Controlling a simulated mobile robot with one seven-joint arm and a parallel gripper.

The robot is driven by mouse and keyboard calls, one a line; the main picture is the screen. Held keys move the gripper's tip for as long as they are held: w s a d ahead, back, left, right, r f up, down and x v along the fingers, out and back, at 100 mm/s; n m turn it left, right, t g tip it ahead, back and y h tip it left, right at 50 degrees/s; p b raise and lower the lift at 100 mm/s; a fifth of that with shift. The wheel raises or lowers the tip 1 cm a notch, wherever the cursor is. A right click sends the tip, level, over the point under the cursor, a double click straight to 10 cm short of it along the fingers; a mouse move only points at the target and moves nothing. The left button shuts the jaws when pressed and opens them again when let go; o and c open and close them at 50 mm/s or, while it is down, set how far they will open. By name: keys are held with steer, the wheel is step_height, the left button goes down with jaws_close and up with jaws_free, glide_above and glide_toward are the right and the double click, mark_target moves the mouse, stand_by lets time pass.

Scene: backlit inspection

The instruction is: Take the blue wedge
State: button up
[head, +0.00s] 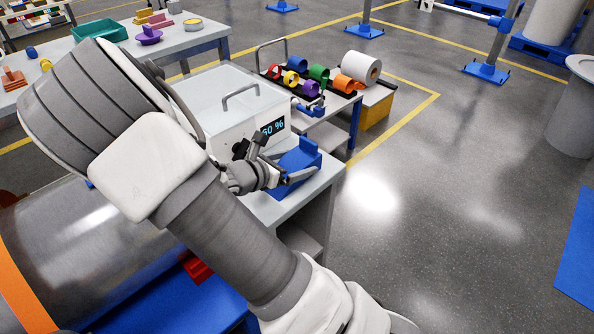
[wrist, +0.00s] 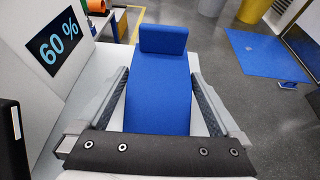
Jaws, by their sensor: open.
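The blue wedge (head: 298,160) sits on the grey worktop (head: 262,210), to the right of the white box with the display. In the wrist view the blue wedge (wrist: 158,95) fills the middle, with a raised blue block at its far end. My gripper (wrist: 158,78) is open, one finger along each side of the wedge, with narrow gaps between. In the head view my gripper (head: 292,172) is at the wedge's near side, and my arm hides part of the worktop.
The white box (head: 232,105) with a handle and a "60 %" display (wrist: 55,43) stands close on the left. Behind it is a rack of coloured rolls (head: 300,82) and a large white roll (head: 362,68).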

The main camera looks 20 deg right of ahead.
steer(key=shift+x, duration=0.85)
steer(key=c, duration=1.4)
steer(key=shift+c, duration=0.2)
